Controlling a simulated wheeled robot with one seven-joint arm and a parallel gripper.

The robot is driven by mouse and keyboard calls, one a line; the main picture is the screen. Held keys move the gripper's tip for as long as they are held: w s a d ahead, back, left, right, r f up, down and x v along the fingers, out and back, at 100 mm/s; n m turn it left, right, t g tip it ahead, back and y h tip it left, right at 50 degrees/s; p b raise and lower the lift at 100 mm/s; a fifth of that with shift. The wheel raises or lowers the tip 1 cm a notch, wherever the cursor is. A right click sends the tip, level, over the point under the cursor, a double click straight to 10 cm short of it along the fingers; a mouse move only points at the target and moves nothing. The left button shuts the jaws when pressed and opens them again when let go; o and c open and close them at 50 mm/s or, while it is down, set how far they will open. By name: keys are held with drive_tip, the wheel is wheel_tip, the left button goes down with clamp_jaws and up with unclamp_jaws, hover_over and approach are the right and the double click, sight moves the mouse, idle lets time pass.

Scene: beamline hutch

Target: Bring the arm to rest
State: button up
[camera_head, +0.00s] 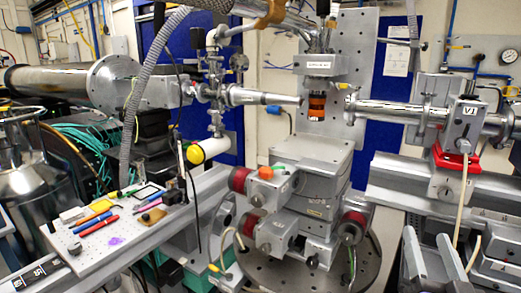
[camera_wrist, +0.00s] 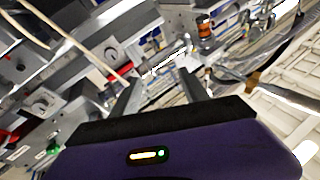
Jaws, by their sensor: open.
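My gripper (camera_wrist: 160,77) shows in the wrist view, with its two dark fingers apart and nothing visible between them. The view is tilted, and the beamline equipment lies beyond the fingertips. My gripper cannot be made out in the head view. An amber cylinder (camera_head: 317,106) hangs under a grey block (camera_head: 320,64) at the centre of the head view. It also shows beyond the fingers in the wrist view (camera_wrist: 205,30).
A stage stack (camera_head: 310,185) with red-ended motors stands below the amber cylinder. Beam pipes flank it, a tapered nozzle (camera_head: 265,97) at left and a steel pipe (camera_head: 390,112) at right. A white breadboard (camera_head: 85,262) with pens and small items is at lower left.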

drive_tip(key=s+a+f+n+g+y+p, duration=0.1)
drive_tip(key=s+a+f, duration=0.3)
drive_tip(key=s, duration=0.8)
drive_tip(key=s+a+f+n+g+y+p, duration=0.2)
drive_tip(key=s+a+f+g+p, duration=0.1)
drive_tip(key=s, duration=0.9)
drive_tip(key=s+a+f+n+g+y+p, duration=0.2)
drive_tip(key=s+a+f, duration=0.3)
drive_tip(key=s, duration=0.6)
drive_tip(key=shift+s+f, duration=0.4)
drive_tip(key=shift+f, duration=0.05)
